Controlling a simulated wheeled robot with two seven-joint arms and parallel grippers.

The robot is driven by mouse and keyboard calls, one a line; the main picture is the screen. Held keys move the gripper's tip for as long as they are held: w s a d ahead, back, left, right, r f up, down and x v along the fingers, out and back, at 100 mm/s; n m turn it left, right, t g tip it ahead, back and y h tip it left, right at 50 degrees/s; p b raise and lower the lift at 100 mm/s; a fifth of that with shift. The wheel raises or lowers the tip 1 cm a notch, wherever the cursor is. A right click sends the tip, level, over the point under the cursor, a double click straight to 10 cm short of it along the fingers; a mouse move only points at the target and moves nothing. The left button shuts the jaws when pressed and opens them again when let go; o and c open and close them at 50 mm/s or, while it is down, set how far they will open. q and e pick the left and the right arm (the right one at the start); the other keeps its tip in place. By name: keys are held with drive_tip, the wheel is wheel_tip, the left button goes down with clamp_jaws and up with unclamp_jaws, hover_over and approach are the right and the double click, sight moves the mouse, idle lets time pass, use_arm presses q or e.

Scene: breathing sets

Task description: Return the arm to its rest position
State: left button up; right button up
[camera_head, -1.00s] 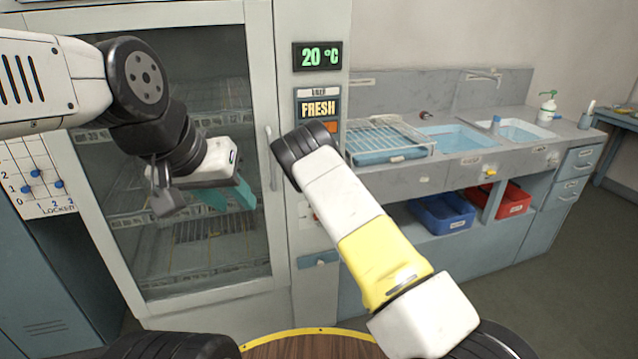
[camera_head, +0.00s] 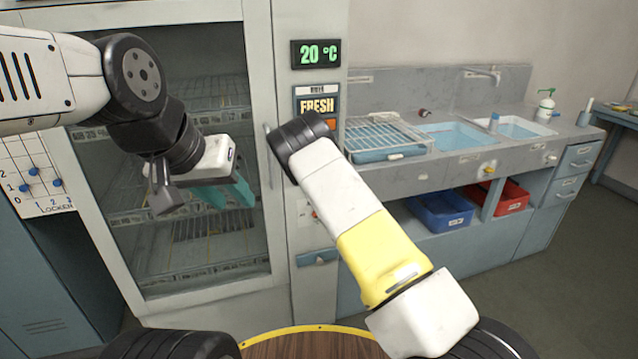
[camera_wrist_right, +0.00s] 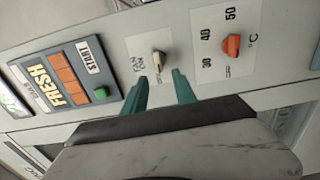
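My left gripper (camera_head: 228,194) shows in the head view in front of the glass door of the tall cabinet (camera_head: 258,60). Its teal fingers are apart with nothing between them. My right arm (camera_head: 345,205) reaches up towards the cabinet's control panel in the head view, and its gripper is hidden behind the arm there. In the right wrist view my right gripper (camera_wrist_right: 162,90) has its two teal fingers apart and empty.
The cabinet display (camera_head: 316,54) reads 20 °C. A counter with a wire rack (camera_head: 385,132) and sinks (camera_head: 455,137) stands at the right. Blue (camera_head: 440,211) and red (camera_head: 510,197) bins sit below. A round wooden table (camera_head: 310,347) is at the bottom.

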drive_tip(key=shift+v, duration=1)
drive_tip(key=w+d+r+m+g+h, duration=0.2)
drive_tip(key=d+r+m+h, duration=0.2)
drive_tip(key=d+r+m, duration=0.3)
drive_tip(key=s+d+r+m+g, duration=0.3)
drive_tip(key=s+r+m, duration=0.4)
drive_tip(key=r, duration=0.2)
drive_tip(key=s+d+r+m+g, duration=0.1)
drive_tip(key=s+r+m+g, duration=0.1)
drive_tip(key=s, duration=0.9)
drive_tip(key=s+r+m+g, duration=0.2)
drive_tip(key=s+r, duration=0.3)
drive_tip(key=s, duration=0.6)
drive_tip(key=s+d+r+m+g, duration=0.1)
drive_tip(key=s+r+m+g, duration=0.1)
drive_tip(key=s, duration=1)
drive_tip(key=shift+d+r+m+y, duration=0.35)
drive_tip(key=shift+r+m, duration=0.25)
drive_tip(key=shift+r, duration=0.35)
drive_tip(key=shift+s, duration=0.1)
